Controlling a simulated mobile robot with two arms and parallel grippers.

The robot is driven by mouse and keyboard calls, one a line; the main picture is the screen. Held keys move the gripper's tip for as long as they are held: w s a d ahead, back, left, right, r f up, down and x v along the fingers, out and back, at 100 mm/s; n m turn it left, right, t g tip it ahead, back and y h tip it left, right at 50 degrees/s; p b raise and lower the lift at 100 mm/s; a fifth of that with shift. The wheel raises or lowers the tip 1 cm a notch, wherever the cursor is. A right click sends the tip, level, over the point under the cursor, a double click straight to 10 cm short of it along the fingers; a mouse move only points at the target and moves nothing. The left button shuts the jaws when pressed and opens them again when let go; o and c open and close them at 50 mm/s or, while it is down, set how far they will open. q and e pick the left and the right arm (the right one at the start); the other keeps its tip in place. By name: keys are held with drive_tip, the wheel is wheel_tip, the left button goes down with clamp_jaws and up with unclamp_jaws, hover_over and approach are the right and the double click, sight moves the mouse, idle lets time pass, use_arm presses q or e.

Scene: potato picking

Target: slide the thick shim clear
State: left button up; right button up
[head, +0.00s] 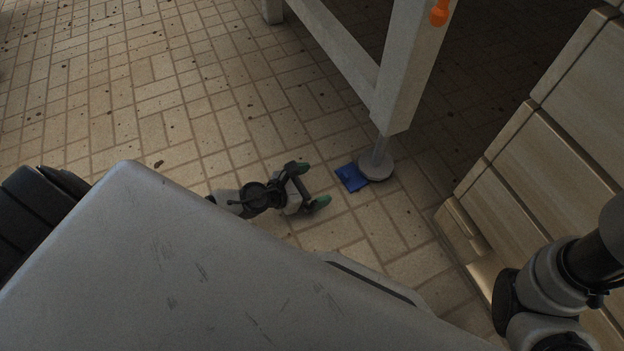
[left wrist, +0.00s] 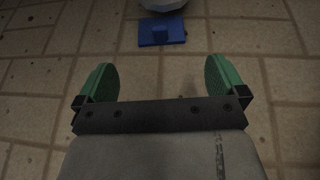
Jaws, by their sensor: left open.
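The shim is a flat blue plate (head: 351,178) on the tiled floor, at the round grey foot (head: 376,167) of a pale table leg. The foot overlaps its far right side in the head view, so part is hidden. In the left wrist view the blue shim (left wrist: 162,32) lies ahead of the fingers, with the foot (left wrist: 163,5) at its far edge. My left gripper (head: 311,185) is low near the floor, open and empty, with green fingertips. It points toward the shim, with a gap between. The left wrist view shows both fingertips (left wrist: 161,80) spread wide.
The pale table leg (head: 407,70) rises above the foot, with a low rail (head: 335,45) running to the back. Wooden slatted panels (head: 540,150) stand at the right. An orange item (head: 439,13) shows at the top.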

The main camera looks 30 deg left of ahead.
sight(343, 177)
use_arm(q)
drive_tip(key=b+x, duration=0.2)
drive_tip(key=x, duration=0.8)
drive_tip(key=shift+w+d+f, duration=0.2)
drive_tip(key=shift+w+f, duration=0.05)
drive_tip(key=shift+c, duration=0.5)
drive_tip(key=c, duration=0.8)
drive_tip(key=shift+s+a, duration=0.15)
